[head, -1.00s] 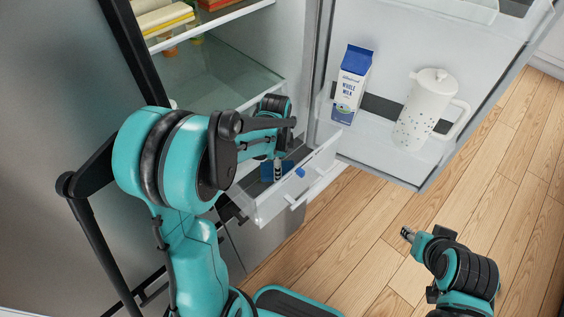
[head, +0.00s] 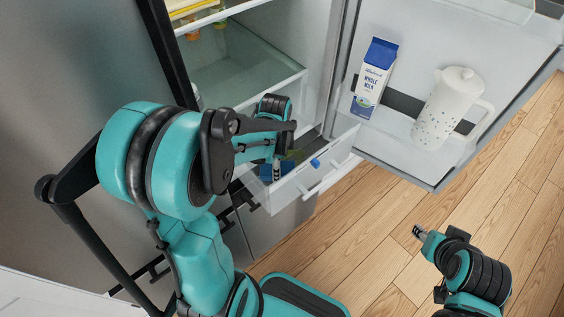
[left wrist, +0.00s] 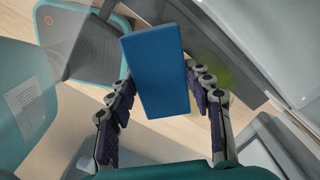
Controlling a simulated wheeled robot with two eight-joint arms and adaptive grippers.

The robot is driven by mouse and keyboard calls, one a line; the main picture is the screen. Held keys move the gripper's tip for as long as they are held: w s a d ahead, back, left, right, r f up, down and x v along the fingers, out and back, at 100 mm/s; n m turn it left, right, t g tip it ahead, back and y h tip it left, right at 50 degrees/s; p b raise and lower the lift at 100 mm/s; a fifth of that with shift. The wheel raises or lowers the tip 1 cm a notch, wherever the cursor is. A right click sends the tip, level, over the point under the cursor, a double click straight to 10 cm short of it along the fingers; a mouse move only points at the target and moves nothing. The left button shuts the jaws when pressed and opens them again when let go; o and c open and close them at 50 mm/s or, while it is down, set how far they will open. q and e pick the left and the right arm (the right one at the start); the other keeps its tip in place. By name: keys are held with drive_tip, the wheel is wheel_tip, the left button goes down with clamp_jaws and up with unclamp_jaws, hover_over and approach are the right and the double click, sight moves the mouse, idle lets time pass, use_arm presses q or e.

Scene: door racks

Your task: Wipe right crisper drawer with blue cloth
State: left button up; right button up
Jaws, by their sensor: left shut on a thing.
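The right crisper drawer (head: 302,184) is pulled out, a clear-walled drawer low in the fridge. My left gripper (head: 277,170) reaches down into it and is shut on the blue cloth (left wrist: 157,70), a flat blue rectangle between the fingers in the left wrist view. In the head view, the cloth is mostly hidden by the gripper. A yellow-green patch (left wrist: 214,74) shows beside the cloth in the left wrist view; it also shows in the drawer in the head view (head: 296,156). My right gripper (head: 418,233) is over the floor, away from the drawer; its jaw opening is unclear.
The open fridge door (head: 400,130) stands to the right, holding a milk carton (head: 374,78) and a white pitcher (head: 450,105). A glass shelf (head: 235,70) is above the drawer. The wooden floor (head: 375,225) is clear.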

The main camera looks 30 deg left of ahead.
sight(304, 150)
use_arm(q)
drive_tip(key=shift+s+a+f, duration=0.1)
drive_tip(key=shift+s+a, duration=0.15)
drive_tip(key=shift+s, duration=0.45)
drive_tip(key=shift+w+a, duration=0.4)
drive_tip(key=shift+a, duration=0.35)
drive_tip(key=shift+w+d, duration=0.35)
drive_tip(key=shift+w, duration=0.5)
drive_tip(key=shift+w+d, duration=0.35)
drive_tip(key=shift+w, duration=0.45)
drive_tip(key=shift+w+d+b, duration=0.25)
drive_tip(key=shift+w+d, duration=0.1)
drive_tip(key=shift+w, duration=0.45)
drive_tip(key=shift+w+d+b, duration=0.2)
drive_tip(key=shift+w+d, duration=0.15)
drive_tip(key=shift+w, duration=0.45)
drive_tip(key=shift+w+d, duration=0.25)
drive_tip(key=shift+w, duration=0.35)
drive_tip(key=shift+w+d, duration=0.25)
drive_tip(key=shift+w, duration=0.35)
drive_tip(key=shift+w+d, duration=0.25)
drive_tip(key=shift+w, duration=0.35)
drive_tip(key=shift+w+d, duration=0.35)
drive_tip(key=shift+w, duration=0.45)
drive_tip(key=shift+w+d, duration=0.35)
drive_tip(key=shift+w, duration=0.45)
